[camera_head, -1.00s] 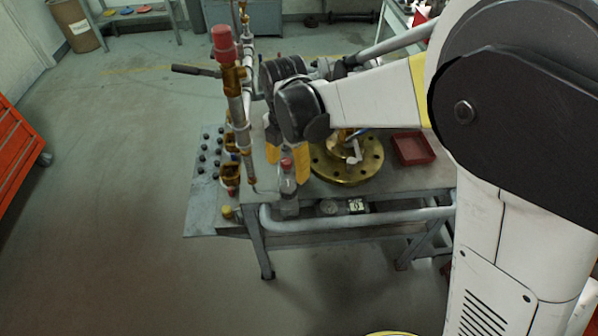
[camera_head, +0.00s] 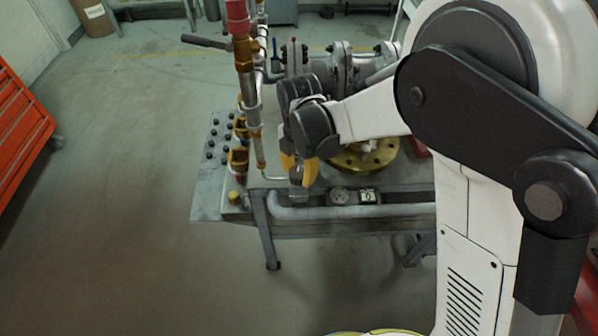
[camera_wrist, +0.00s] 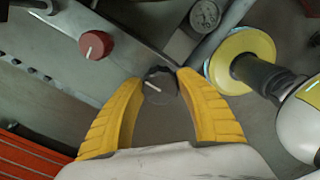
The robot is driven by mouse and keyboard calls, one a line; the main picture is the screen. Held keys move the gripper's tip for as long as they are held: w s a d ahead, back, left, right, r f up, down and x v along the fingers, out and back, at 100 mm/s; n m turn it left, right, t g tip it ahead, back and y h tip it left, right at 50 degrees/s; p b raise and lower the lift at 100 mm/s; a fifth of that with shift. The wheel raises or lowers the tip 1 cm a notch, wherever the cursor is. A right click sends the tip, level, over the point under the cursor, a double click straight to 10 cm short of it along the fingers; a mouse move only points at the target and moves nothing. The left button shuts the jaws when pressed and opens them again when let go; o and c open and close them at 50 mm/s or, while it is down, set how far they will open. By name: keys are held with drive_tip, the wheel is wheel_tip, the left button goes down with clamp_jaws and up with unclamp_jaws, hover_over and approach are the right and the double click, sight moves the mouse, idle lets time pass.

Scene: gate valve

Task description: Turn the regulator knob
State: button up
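A dark round knob (camera_wrist: 161,87) with a white pointer line shows in the wrist view. I take it as the regulator knob. My gripper (camera_wrist: 159,78) has its two yellow fingers on either side of this knob. The fingertips stand apart with the knob between them; whether both touch it is unclear. A red knob (camera_wrist: 95,45) with a white mark sits to the left on a metal plate. In the head view my gripper (camera_head: 298,178) points down at the bench's front edge, above a small grey fitting (camera_head: 298,196). The dark knob is hidden there.
A vertical pipe with a red cap (camera_head: 237,16) stands close left of my gripper. A brass flange (camera_head: 372,158) lies behind it. An orange cabinet (camera_head: 20,125) is far left; floor in front is clear.

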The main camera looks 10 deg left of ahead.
drive_tip(key=shift+c, duration=0.7)
